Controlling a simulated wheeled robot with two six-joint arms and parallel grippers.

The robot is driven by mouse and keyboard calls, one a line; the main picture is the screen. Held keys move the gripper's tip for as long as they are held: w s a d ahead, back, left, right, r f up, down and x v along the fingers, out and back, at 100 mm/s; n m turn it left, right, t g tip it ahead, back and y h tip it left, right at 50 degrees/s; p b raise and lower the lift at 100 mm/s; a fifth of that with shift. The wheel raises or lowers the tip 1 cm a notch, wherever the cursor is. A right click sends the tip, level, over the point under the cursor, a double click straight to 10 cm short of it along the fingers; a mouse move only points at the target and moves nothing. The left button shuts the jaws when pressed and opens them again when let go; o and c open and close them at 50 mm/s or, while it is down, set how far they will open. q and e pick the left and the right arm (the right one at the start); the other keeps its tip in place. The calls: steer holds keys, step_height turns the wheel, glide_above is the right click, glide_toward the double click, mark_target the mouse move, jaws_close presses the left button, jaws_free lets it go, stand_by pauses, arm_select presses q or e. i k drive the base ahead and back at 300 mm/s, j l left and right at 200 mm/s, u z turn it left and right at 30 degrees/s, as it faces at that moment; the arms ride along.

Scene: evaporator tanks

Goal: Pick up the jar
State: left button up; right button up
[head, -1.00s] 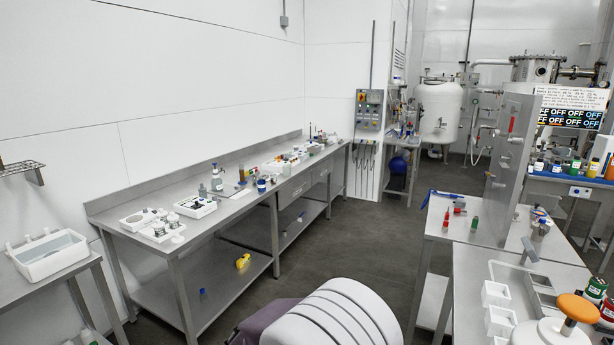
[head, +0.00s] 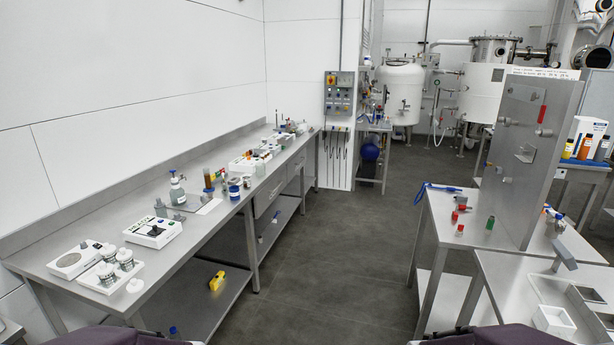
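Neither of my grippers is in view. Several things here could be the jar, and I cannot tell which one is meant. Small jars with white tops (head: 124,258) stand in a white tray (head: 98,284) at the near end of the long steel bench on the left. A white tub with a blue band (head: 234,192) stands farther along that bench. Several bottles or jars with orange and amber contents (head: 584,149) stand on the table at the far right, partly cut off by the upright steel panel.
The long steel bench (head: 190,238) runs along the left wall, with instruments on it and a yellow object (head: 217,281) on its lower shelf. An upright steel panel (head: 535,150) stands on the right table (head: 470,236). Grey floor (head: 325,265) lies open between them.

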mark_target(247, 183)
steer(key=i+l, duration=0.3)
steer(key=i, duration=0.2)
steer(key=i+l+u, duration=0.1)
steer(key=i+l, duration=0.2)
steer(key=i, duration=0.25)
steer(key=i+l+u, duration=0.15)
steer(key=l+u, duration=0.7)
steer(key=i+j, duration=0.05)
